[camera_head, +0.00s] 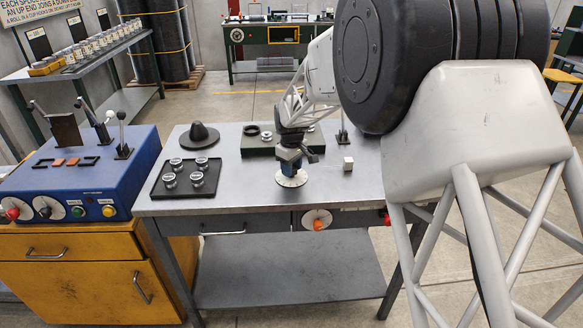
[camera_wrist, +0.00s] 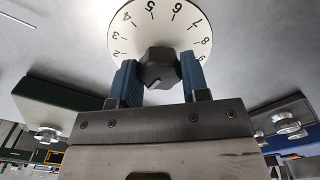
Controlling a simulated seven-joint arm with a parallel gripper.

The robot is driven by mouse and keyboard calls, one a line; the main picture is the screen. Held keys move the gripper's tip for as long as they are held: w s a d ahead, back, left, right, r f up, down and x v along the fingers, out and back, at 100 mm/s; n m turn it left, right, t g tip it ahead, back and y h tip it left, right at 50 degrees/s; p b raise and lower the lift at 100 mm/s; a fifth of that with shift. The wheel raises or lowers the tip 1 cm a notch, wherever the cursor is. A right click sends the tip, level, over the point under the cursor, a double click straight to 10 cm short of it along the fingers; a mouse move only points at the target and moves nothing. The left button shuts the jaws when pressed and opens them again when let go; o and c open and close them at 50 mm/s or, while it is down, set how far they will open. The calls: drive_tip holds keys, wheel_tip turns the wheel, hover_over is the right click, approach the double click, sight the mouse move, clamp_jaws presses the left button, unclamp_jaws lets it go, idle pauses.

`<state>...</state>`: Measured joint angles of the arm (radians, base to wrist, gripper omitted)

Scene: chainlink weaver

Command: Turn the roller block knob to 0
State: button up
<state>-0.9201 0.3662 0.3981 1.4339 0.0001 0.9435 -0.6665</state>
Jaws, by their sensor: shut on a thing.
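A round white dial (camera_wrist: 187,35) lies on the steel bench top, with black numbers around its rim; 2 through 9 show in the wrist view. At its centre is a dark faceted knob (camera_wrist: 158,66). A small pale mark on the knob faces the gripper side, where the dial's numbers are hidden. My gripper (camera_wrist: 158,78) has its blue fingers on both sides of the knob, shut on it. In the head view my gripper (camera_head: 290,158) comes down from above onto the dial (camera_head: 291,179), and the knob is hidden there.
A dark block (camera_head: 258,149) with metal rings stands behind my gripper. A small pale cube (camera_head: 348,163) is to the right. A blue lever console (camera_head: 85,182) stands beside the bench.

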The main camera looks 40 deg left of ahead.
drive_tip(key=o, duration=0.9)
drive_tip(key=shift+r, duration=0.15)
drive_tip(key=shift+r, duration=3.8)
drive_tip(key=shift+d, duration=0.1)
